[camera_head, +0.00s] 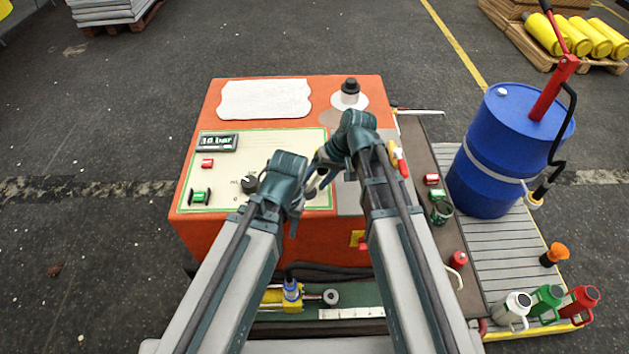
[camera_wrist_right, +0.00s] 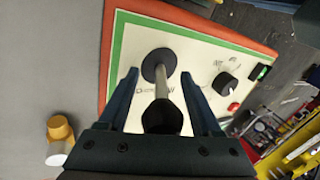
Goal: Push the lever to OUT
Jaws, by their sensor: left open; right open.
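The lever has a round black base (camera_wrist_right: 160,64), a silver stem (camera_wrist_right: 162,88) and a black knob (camera_wrist_right: 161,118) in the right wrist view. It stands on the cream panel (camera_wrist_right: 190,68) with a green border. My right gripper (camera_wrist_right: 164,100) is open, with one finger on each side of the lever; I cannot tell whether either touches it. In the head view my right gripper (camera_head: 322,172) is over the panel's right side and largely hides the lever. My left gripper (camera_head: 297,208) is open and empty near the panel's front right. Lettering beside the lever is too small to read surely.
The panel (camera_head: 230,165) tops an orange cabinet (camera_head: 315,235). A rotary knob (camera_head: 249,183), a green rocker switch (camera_head: 200,196), a red button (camera_head: 207,163) and a display (camera_head: 218,142) are left of the grippers. A blue drum (camera_head: 490,165) stands right.

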